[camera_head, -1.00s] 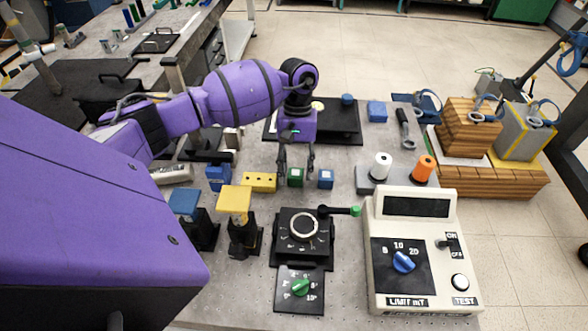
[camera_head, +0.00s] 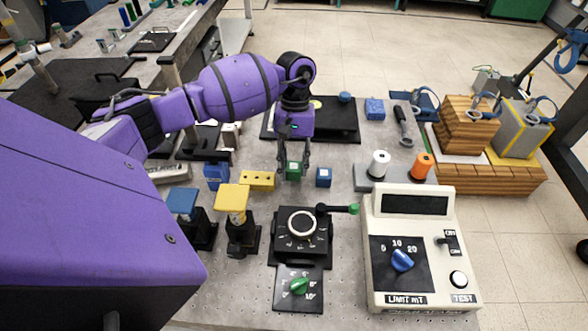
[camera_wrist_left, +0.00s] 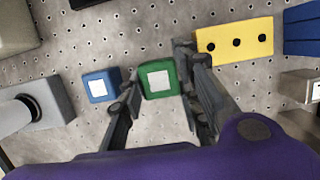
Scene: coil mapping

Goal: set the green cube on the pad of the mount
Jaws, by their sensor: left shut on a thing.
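The green cube (camera_head: 293,170) has a white square on top. It is between the fingers of my left gripper (camera_head: 293,160), which is shut on it from both sides. In the left wrist view the cube (camera_wrist_left: 158,79) shows between the fingers (camera_wrist_left: 160,95). Two black stands have flat square tops, one yellow (camera_head: 232,198) and one blue (camera_head: 182,202). They stand left and in front of the cube. I cannot tell which one is the mount. My right gripper is not in view.
A blue cube (camera_head: 323,177) sits just right of the green cube, and a yellow block with holes (camera_head: 258,180) just left. A black dial unit (camera_head: 300,226) with a green-tipped lever stands in front. A white test box (camera_head: 408,250) is at the right.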

